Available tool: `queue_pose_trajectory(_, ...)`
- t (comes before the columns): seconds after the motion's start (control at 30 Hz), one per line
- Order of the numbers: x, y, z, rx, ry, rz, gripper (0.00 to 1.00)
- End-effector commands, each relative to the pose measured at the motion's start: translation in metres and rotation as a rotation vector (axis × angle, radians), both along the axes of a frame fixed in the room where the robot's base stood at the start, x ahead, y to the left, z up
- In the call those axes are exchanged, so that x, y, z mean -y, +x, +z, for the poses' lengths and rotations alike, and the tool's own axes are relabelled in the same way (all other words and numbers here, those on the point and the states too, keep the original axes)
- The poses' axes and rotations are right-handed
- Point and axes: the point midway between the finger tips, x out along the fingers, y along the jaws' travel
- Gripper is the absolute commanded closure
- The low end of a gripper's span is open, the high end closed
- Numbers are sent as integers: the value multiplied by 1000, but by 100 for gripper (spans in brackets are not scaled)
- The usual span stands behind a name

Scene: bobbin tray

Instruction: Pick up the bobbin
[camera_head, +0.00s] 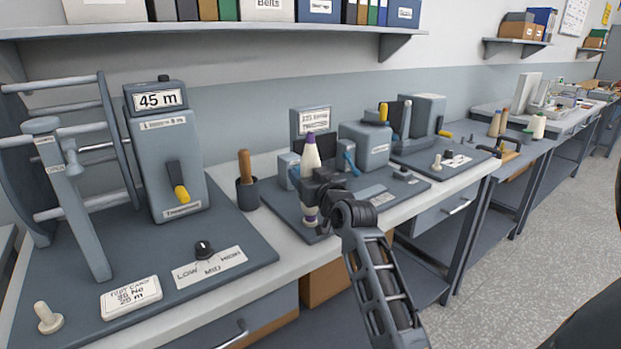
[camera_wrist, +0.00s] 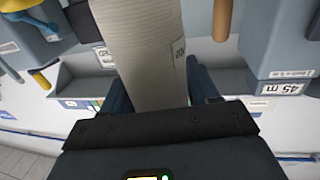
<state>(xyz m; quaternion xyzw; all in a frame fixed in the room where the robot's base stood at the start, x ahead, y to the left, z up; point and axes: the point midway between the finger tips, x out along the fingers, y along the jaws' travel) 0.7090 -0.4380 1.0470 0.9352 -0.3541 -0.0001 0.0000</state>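The bobbin (camera_head: 311,155) is a tall pale cone with purple bands near its top and its lower end. It stands upright over the dark grey base plate of the middle tester. My gripper (camera_head: 322,190) is around its middle and covers that part in the head view. In the wrist view the pale bobbin (camera_wrist: 142,45) runs between the dark fingers of my gripper (camera_wrist: 160,92), with a finger close against each side. The gripper looks shut on it. Whether its lower end touches the base plate I cannot tell.
A reel device with a "45 m" display (camera_head: 160,99) stands at left. A cup with a wooden-handled tool (camera_head: 247,190) is left of the bobbin. A grey tester (camera_head: 366,145) stands close behind at right. More bobbins (camera_head: 539,126) stand farther right. A shelf (camera_head: 200,29) hangs above.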

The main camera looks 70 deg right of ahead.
Motion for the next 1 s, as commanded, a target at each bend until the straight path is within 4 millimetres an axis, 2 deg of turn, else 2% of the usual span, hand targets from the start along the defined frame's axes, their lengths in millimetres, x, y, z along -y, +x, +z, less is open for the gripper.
queue_pose_trajectory(0.07,0,0,0,0,0,0,48)
queue_pose_trajectory(0.43,0,0,0,1,-1,0,84)
queue_pose_trajectory(0.67,0,0,4,1,-1,1,84)
queue_pose_trajectory(0.77,0,1,17,2,-5,1,84)
queue_pose_trajectory(1.0,0,1,63,4,-5,1,84)
